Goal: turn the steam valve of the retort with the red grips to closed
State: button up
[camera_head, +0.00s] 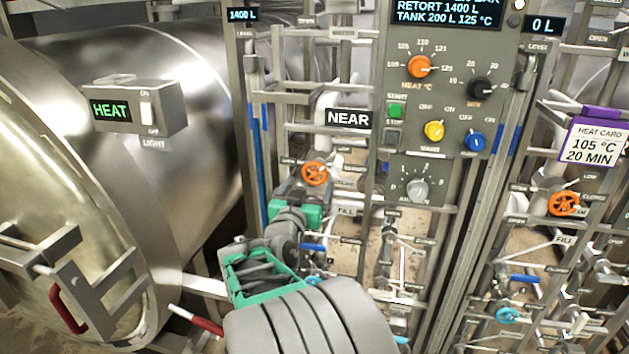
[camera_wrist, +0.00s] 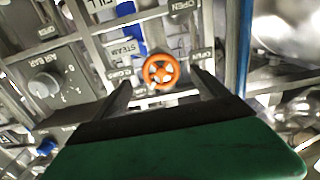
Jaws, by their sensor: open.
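The retort (camera_head: 185,75) with a red grip (camera_head: 68,310) on its front fills the left of the head view. An orange steam handwheel (camera_head: 314,173) sits on the pipe frame beside it, under the NEAR sign. In the wrist view the orange wheel (camera_wrist: 161,71) shows close to a STEAM label (camera_wrist: 122,48). My gripper (camera_head: 300,190) is just below and in front of this wheel in the head view. In the wrist view my open gripper (camera_wrist: 160,84) has one finger on each side of the wheel. I cannot tell whether the fingers touch it.
A control panel (camera_head: 440,170) with knobs and buttons stands right of the wheel. A second orange wheel (camera_head: 564,203) is on the far-right frame. Blue lever handles (camera_head: 312,247) and rails crowd the space around my gripper. A HEAT box (camera_head: 140,108) projects from the retort.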

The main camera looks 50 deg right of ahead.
aim_at(314, 177)
jog(key=p+x, duration=0.1)
jog(key=x, duration=0.5)
jog(key=shift+w+d+p, duration=0.15)
jog(key=shift+d+p, duration=0.1)
jog(key=shift+p, duration=0.1)
jog(key=shift+c, duration=0.2)
jog(key=c, duration=1.3)
jog(key=shift+f+b, duration=0.1)
jog(key=shift+b, duration=0.45)
